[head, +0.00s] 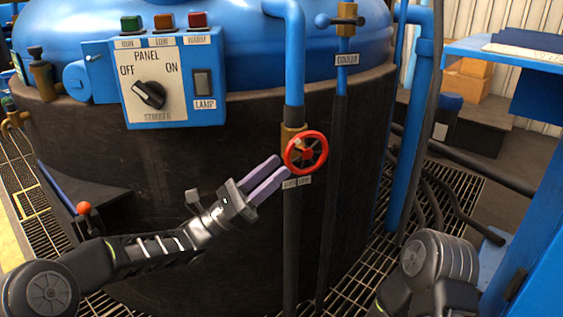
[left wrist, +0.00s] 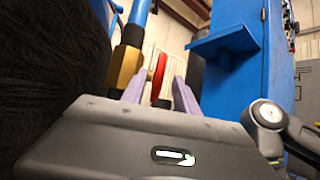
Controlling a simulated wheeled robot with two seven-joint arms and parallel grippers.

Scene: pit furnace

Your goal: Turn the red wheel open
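The red wheel (head: 322,153) sits on a brass valve (head: 291,136) on the vertical pipe, in the middle of the head view. My left gripper (head: 281,167) is just to the lower left of the wheel, its two purple fingers pointing up and right toward it. The fingers are apart with a gap between them. In the left wrist view the red wheel (left wrist: 159,72) shows nearly edge-on, in line with the gap between the fingers (left wrist: 160,92). I cannot tell whether they touch it. My right gripper is not in view.
A blue control panel (head: 190,105) with a knob and lamps is on the tank at upper left. Another valve (head: 346,20) stands on the thinner pipe right of the wheel. A red-knobbed lever (head: 84,208) is at lower left. Metal grating (head: 352,268) covers the floor.

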